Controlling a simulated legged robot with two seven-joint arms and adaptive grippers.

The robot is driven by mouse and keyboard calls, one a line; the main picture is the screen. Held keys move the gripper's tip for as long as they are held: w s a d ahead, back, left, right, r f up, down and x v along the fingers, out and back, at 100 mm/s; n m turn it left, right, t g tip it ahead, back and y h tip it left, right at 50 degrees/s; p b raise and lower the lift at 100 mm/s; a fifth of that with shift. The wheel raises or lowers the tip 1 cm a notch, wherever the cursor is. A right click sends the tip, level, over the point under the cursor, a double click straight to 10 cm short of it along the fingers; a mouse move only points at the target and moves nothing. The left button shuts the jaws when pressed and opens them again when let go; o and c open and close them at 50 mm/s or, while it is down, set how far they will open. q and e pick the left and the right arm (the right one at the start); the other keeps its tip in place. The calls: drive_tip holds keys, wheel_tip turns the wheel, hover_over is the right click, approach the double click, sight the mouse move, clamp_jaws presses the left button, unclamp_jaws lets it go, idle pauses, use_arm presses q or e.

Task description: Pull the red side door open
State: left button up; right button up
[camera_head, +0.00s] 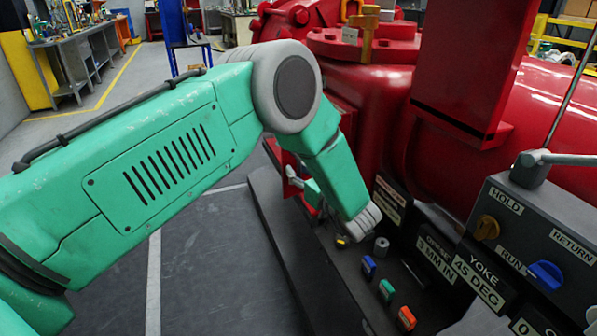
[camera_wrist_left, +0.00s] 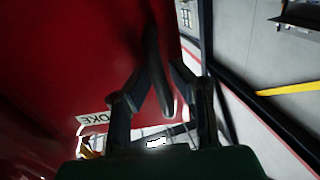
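The red side door (camera_head: 290,165) is on the left flank of the red valve actuator, mostly hidden behind my left arm in the head view. In the left wrist view a red panel (camera_wrist_left: 70,50) fills the left side, with its edge near the middle. A dark curved handle (camera_wrist_left: 161,92) runs down between the fingertips of my left gripper (camera_wrist_left: 164,66). The fingers lean in toward it from both sides; the dark blur hides whether both touch it. In the head view the left gripper (camera_head: 311,192) is small and partly hidden beside the actuator. My right gripper is out of view.
The actuator's black base (camera_head: 290,255) carries blue, green and orange switches (camera_head: 387,290). A grey control panel (camera_head: 540,240) with knobs stands at right. Open floor (camera_head: 205,260) lies left of the base; a workbench (camera_head: 75,60) is far back.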

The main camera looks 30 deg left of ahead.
use_arm(q)
drive_tip(key=v, duration=1.2)
drive_tip(key=shift+f, duration=0.1)
drive_tip(key=s+a+f+m+t+h, duration=0.1)
drive_tip(key=s+f+m+h, duration=0.4)
drive_tip(key=f, duration=0.4)
drive_tip(key=s+a+f+m+t+h, duration=0.25)
drive_tip(key=f+m+h, duration=0.25)
drive_tip(key=f+h, duration=0.3)
drive_tip(key=s+f+m+g+h, duration=0.1)
drive_tip(key=s+f+g, duration=0.1)
drive_tip(key=s, duration=0.7)
drive_tip(key=s+f+m+g+h, duration=0.1)
drive_tip(key=s+g, duration=0.4)
drive_tip(key=s, duration=0.5)
drive_tip(key=s+f+m+g+h, duration=0.1)
drive_tip(key=s+f+g, duration=0.2)
drive_tip(key=s, duration=0.6)
drive_tip(key=shift+s+a+m, duration=0.25)
drive_tip(key=shift+s+m, duration=0.05)
